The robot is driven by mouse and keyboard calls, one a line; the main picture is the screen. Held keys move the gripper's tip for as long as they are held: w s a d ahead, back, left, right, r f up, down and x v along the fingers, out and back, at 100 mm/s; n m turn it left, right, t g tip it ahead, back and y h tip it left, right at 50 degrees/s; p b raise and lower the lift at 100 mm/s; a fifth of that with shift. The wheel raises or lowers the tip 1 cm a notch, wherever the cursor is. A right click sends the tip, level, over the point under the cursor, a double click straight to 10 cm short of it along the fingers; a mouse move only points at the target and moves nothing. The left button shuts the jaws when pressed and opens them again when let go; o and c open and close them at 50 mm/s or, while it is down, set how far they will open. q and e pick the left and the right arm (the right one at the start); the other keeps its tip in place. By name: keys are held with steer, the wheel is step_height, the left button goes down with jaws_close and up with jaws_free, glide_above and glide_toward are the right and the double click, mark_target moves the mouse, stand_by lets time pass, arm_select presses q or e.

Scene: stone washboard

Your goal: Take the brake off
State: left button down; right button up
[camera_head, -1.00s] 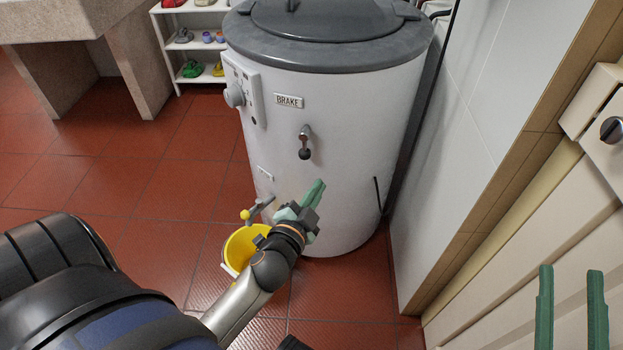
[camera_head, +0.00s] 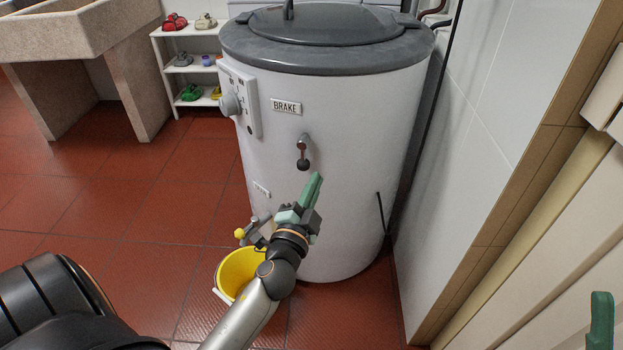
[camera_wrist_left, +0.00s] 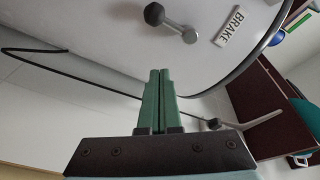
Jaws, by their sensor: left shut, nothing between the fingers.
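The brake lever (camera_head: 303,152) is a short metal arm with a dark knob, hanging down on the white drum (camera_head: 345,210) below the "BRAKE" label (camera_head: 286,106). In the left wrist view the lever (camera_wrist_left: 171,24) shows beside the sideways label (camera_wrist_left: 230,27). My left gripper (camera_head: 317,180) is shut and empty, its green fingers pressed together. In the head view its tips are just below and right of the knob; the lever is not between them. One green finger of my right gripper (camera_head: 600,322) shows at the lower right edge.
A yellow bucket (camera_head: 232,270) stands on the red tile floor under a small tap (camera_head: 252,230). A control panel with a dial (camera_head: 231,104) is on the drum's left. A tiled wall (camera_head: 490,130) stands close on the right. A stone sink (camera_head: 135,70) and shelf are behind left.

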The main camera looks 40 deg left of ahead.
mark_target(303, 154)
arm_select(q)
steer(key=x, duration=0.8)
steer(key=shift+s+a+f+b, duration=0.25)
steer(key=shift+a+f, duration=0.2)
steer(key=shift+a, duration=0.1)
steer(key=shift+s+a+f+b, duration=0.2)
steer(key=shift+a+f+b, duration=0.05)
steer(key=shift+a+f, duration=0.25)
steer(key=shift+s+a+f, duration=0.15)
steer(key=shift+s+a, duration=0.15)
steer(key=shift+a, duration=0.1)
